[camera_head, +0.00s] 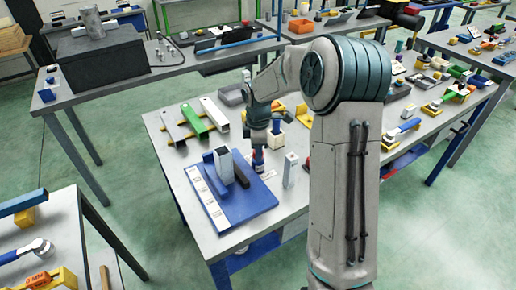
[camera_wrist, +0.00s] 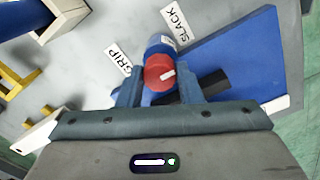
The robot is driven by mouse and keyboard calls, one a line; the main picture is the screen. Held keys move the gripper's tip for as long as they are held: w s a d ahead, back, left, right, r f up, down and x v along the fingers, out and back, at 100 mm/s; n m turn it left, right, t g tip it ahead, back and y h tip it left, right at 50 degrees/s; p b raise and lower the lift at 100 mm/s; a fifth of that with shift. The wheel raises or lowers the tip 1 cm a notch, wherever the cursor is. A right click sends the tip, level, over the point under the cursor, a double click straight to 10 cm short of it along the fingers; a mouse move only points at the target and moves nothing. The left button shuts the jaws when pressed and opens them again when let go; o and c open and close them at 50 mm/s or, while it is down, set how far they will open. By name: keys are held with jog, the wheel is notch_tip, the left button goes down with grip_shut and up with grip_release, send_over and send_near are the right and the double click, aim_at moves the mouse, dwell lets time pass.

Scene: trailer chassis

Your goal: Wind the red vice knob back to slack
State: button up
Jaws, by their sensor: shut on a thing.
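The red vice knob (camera_wrist: 158,73) sits between the two fingers of my gripper (camera_wrist: 160,86) in the wrist view. My gripper is shut on it. A short white pointer on the knob's face points right and slightly up. A SLACK label (camera_wrist: 178,22) lies beyond the knob on the right, and a GRIP label (camera_wrist: 118,56) on the left. In the head view, my gripper (camera_head: 259,148) reaches down at the right side of the blue vice base (camera_head: 252,204). An upright grey square tube (camera_head: 225,163) stands in the vice. The knob is mostly hidden there.
A small grey upright block (camera_head: 290,170) stands right of the vice. Green and grey bars on yellow supports (camera_head: 190,124) lie behind it. A pale box with a blue piece (camera_head: 274,133) is just beyond my gripper. The table's front left corner is clear.

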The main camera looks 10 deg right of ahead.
jog(key=shift+r, duration=0.1)
dwell(0.4)
jog(key=o, duration=1)
notch_tip(320, 180, up, 14)
jog(key=shift+s+f+b, duration=0.15)
jog(key=shift+b, duration=0.45)
jog(key=s+m+t, duration=0.1)
jog(key=s+m, duration=0.4)
jog(key=s, duration=0.4)
jog(key=s+f+m+t, duration=0.1)
jog(key=s+m, duration=0.4)
jog(key=s, duration=0.4)
jog(key=s+f+m+t, duration=0.1)
jog(key=s+m, duration=0.5)
jog(key=s, duration=0.4)
jog(key=shift+a, duration=0.15)
